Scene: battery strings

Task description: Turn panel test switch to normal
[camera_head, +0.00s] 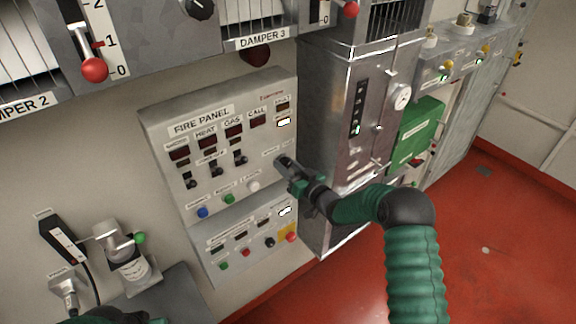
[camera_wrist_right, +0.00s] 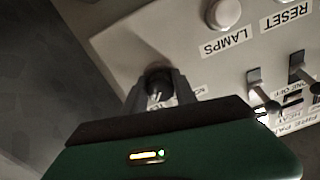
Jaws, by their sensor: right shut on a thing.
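The fire panel (camera_head: 225,150) is a light grey box on the wall with small displays, toggles and buttons. My right gripper (camera_head: 285,163) is at its right side, below the display column. In the right wrist view, my right gripper (camera_wrist_right: 160,92) has its two fingers closed around a dark round switch knob (camera_wrist_right: 158,78) at the panel's edge. I take this as the panel test switch; its label is mostly hidden by the gripper, so its set position cannot be read. Only a green and dark part of my left arm shows at the bottom left; its fingers are out of view.
A lower panel (camera_head: 250,240) with buttons sits under the fire panel. A metal cabinet (camera_head: 345,130) with a gauge stands close to the right of my gripper. A LAMPS button (camera_wrist_right: 223,13) and toggles (camera_wrist_right: 262,88) are near the fingers. Red floor (camera_head: 500,240) is open at right.

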